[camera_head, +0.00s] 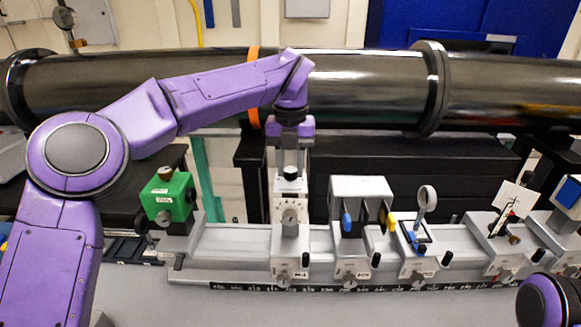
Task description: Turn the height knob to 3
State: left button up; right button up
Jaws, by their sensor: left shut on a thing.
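A grey carrier (290,236) stands on the rail, with a white face bearing a small dial (290,213). A black knob (291,172) sits on top of it and appears to be the height knob. My left gripper (291,160) points down from above and is shut on this knob, with its fingers at either side. The marks on the dial are too small to read, and the knob's setting cannot be told. My right gripper is out of view; only a purple part of my right arm shows at the bottom right corner.
A long dark pipe (370,85) with an orange band runs behind the rail (230,244). A green block (167,198) stands left of the carrier. A white-topped mount (361,190), a round lens holder (426,198) and a card holder (513,203) stand to the right.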

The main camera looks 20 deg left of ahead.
aim_at(290, 169)
pick_arm(q)
jog(key=shift+f, duration=0.15)
dwell(0.4)
jog(key=o, duration=1)
jog(key=shift+w, duration=0.1)
jog(key=shift+o, duration=0.2)
jog(key=shift+w+a, duration=0.15)
notch_tip(290, 169, up, 10)
jog(key=p, duration=0.2)
jog(key=shift+r, duration=0.2)
